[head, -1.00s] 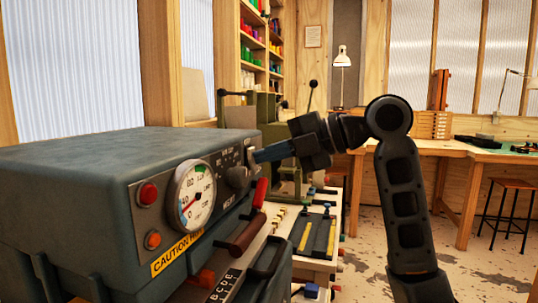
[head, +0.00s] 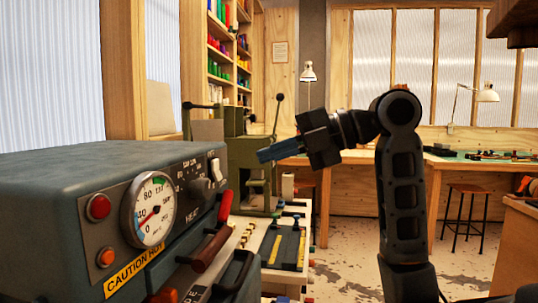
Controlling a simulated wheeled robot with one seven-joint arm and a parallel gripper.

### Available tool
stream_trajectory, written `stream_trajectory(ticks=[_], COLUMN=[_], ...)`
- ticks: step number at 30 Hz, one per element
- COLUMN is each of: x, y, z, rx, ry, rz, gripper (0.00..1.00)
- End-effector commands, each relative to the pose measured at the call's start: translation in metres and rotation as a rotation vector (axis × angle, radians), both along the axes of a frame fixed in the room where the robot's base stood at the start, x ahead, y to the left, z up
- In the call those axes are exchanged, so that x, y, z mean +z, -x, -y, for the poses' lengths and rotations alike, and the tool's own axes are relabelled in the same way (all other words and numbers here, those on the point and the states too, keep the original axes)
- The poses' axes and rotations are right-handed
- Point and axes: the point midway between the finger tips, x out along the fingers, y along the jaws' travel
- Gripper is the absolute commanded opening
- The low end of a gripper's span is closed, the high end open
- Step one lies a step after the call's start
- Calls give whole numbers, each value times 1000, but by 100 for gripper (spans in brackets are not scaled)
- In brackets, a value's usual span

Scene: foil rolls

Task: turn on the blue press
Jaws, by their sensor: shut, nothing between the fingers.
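The blue-grey press (head: 75,170) fills the lower left in the head view. Its sloped front panel carries a round gauge (head: 153,210), a red lamp (head: 99,207), an orange lamp (head: 106,257), a dark knob (head: 199,188) and a pale rocker switch (head: 215,168) near the right edge. I cannot tell which way the rocker is set. My gripper (head: 264,155) is shut and empty. Its blue fingers point left toward the panel, apart from the switch and to its right in the picture.
Red-handled levers (head: 214,240) stick out from the press front. A green machine (head: 250,165) with a tall lever stands behind. A low bench (head: 282,272) with tools lies beside the press. A stool (head: 465,205) and workbenches stand farther back; floor is open at right.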

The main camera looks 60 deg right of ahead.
Motion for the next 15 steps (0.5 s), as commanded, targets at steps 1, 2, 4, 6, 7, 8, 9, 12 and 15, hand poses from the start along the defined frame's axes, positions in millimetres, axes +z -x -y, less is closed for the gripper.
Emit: stream_trajectory(ticks=[1,2,4,6,7,8,9,12,15], x=[3,5,11,15,16,16,17,17,16], y=[3,7,19,32,37,42,47,54,55], z=[2,3,8,13,15,16,18,20,20], rx=[-2,-2,-3,-3,-3,-2,-3,-2,-1], ry=[1,1,5,9,10,12,14,17,18], rz=[-1,-4,-13,-23,-28,-32,-36,-43,-45], gripper=[0,0,0,0,0,0,0,0,0])
